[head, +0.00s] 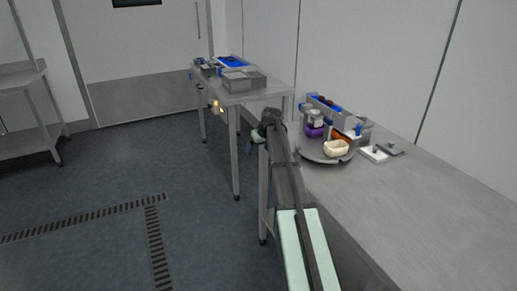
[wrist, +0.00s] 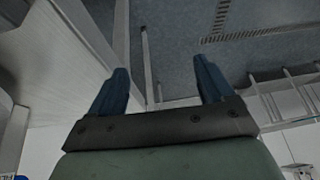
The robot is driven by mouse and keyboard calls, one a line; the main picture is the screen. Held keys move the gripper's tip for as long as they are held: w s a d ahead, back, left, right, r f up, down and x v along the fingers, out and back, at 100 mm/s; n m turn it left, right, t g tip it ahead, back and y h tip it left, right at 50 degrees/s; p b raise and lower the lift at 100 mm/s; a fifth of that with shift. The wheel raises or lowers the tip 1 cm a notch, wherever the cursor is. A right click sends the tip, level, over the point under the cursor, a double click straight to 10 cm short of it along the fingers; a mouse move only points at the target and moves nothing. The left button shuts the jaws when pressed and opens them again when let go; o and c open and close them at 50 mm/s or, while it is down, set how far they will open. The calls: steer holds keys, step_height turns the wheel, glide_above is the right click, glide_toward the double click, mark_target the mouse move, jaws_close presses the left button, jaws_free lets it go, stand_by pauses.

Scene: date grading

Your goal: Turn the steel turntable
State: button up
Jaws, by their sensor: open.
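The steel turntable (head: 309,152) is a round grey disc on the near steel table, in the head view. A cream tray (head: 337,149) sits at its front edge and a purple container (head: 315,129) stands toward its back. An orange item (head: 342,138) is at its right side, partly hidden. My gripper (wrist: 160,64) shows two blue fingers spread apart with nothing between them in the wrist view. In the head view my arm reaches forward along the table's left side, and its end is left of the turntable, apart from it. The turntable is not recognisable in the wrist view.
A white tray (head: 375,153) and a grey item (head: 390,147) lie right of the turntable. A blue-topped unit (head: 328,106) stands behind it. A second steel table (head: 268,91) with grey boxes stands farther back. The near table's right front is clear.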

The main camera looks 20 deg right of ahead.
mark_target(328, 118)
steer(key=shift+c, duration=0.3)
